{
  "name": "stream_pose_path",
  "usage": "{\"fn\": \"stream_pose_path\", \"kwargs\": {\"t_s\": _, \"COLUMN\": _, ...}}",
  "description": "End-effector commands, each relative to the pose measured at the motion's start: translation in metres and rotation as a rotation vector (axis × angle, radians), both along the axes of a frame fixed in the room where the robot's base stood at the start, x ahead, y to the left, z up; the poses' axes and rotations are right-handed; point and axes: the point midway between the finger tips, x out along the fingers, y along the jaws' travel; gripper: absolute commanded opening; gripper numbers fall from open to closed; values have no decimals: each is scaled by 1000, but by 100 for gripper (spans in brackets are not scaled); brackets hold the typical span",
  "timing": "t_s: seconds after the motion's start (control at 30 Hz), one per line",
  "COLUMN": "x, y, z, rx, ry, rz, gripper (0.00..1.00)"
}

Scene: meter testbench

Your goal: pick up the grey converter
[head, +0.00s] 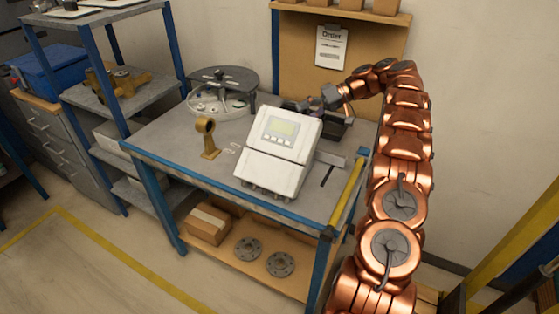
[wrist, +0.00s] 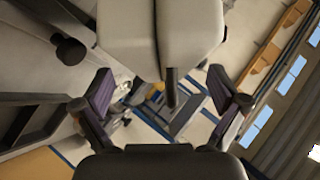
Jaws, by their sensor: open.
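The grey converter (head: 277,150), a pale box with a small screen and a row of buttons, stands tilted back on the workbench in the head view. My gripper (head: 308,103) is just behind its upper right edge, partly hidden. In the wrist view, my gripper (wrist: 160,80) has its two fingers wide apart. A pale grey body, seemingly the converter (wrist: 190,30), fills the top middle, beyond the fingertips, with a dark stub pointing down between them. I cannot tell whether any finger touches it.
The workbench (head: 190,137) also bears a brass bracket (head: 208,138) left of the converter and a round two-tier stand (head: 222,92) behind. A dark open box (head: 335,125) sits behind right. A backboard (head: 290,55) rises behind. A shelf rack (head: 125,92) stands left.

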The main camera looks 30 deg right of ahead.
Motion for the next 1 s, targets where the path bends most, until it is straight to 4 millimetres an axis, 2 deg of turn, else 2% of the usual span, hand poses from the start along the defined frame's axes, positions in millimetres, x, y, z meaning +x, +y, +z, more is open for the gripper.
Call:
{"fn": "stream_pose_path", "kwargs": {"t_s": 0.03, "x": 2, "y": 4, "z": -5, "rx": 0, "ry": 0, "rz": 2, "gripper": 97}}
{"fn": "stream_pose_path", "kwargs": {"t_s": 0.6, "x": 16, "y": 30, "z": -15, "rx": -2, "ry": 0, "rz": 2, "gripper": 97}}
{"fn": "stream_pose_path", "kwargs": {"t_s": 1.0, "x": 18, "y": 37, "z": -16, "rx": 0, "ry": -1, "rz": 0, "gripper": 97}}
